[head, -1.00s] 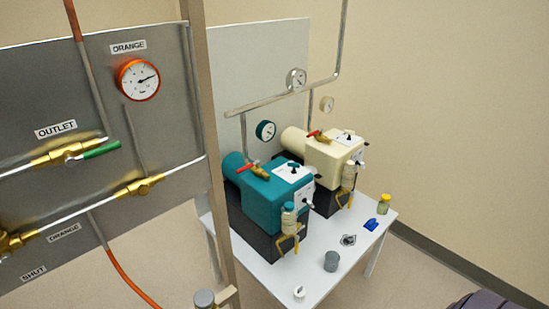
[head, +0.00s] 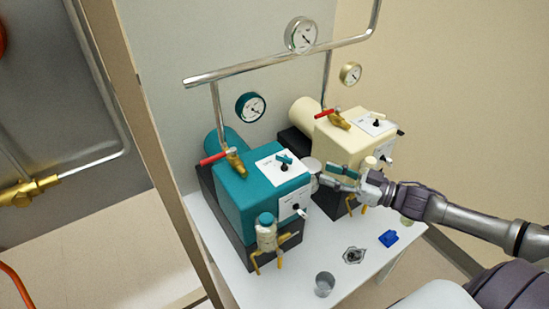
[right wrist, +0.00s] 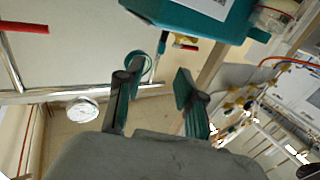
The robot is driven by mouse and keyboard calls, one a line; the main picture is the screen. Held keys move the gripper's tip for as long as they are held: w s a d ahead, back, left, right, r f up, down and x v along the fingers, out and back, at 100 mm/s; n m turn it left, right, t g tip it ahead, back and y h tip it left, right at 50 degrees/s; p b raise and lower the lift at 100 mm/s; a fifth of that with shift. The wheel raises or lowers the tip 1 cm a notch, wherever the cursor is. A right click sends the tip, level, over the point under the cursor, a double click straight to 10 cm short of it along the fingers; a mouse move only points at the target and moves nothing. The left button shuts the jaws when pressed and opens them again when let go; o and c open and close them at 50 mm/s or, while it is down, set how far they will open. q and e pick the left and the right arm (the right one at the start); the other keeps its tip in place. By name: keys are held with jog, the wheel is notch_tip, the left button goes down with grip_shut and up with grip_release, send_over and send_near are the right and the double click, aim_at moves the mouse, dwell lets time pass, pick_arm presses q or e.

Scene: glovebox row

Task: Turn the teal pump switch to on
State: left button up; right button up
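The teal pump (head: 250,205) stands on the white table, left of the cream pump (head: 335,140). Its white top panel carries a dark knob with a teal bar (head: 285,160). Its white front panel carries a small lever (head: 300,210). The labels are too small to read, so I cannot tell the switch's setting. My right gripper (head: 325,174) is at the right side of the teal pump, in front of the cream pump. In the right wrist view, its fingers (right wrist: 161,75) are apart with nothing between them, and the teal pump (right wrist: 195,14) is at the top edge. My left gripper is not in view.
A capped bottle (head: 266,235) with yellow tubing stands before the teal pump. A red-handled valve (head: 230,158) rises behind its top panel. A grey cup (head: 324,284), a metal part (head: 354,256) and a blue item (head: 388,238) are on the table (head: 290,285). A post (head: 165,150) stands at left.

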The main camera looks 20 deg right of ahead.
aim_at(292, 161)
jog(key=p+x, duration=0.1)
jog(key=x, duration=1.2)
jog(key=shift+w+a+r, duration=0.1)
jog(key=shift+a+r, duration=0.05)
jog(key=shift+a, duration=0.15)
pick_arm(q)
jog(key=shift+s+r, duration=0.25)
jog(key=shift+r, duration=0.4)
pick_arm(e)
grip_shut()
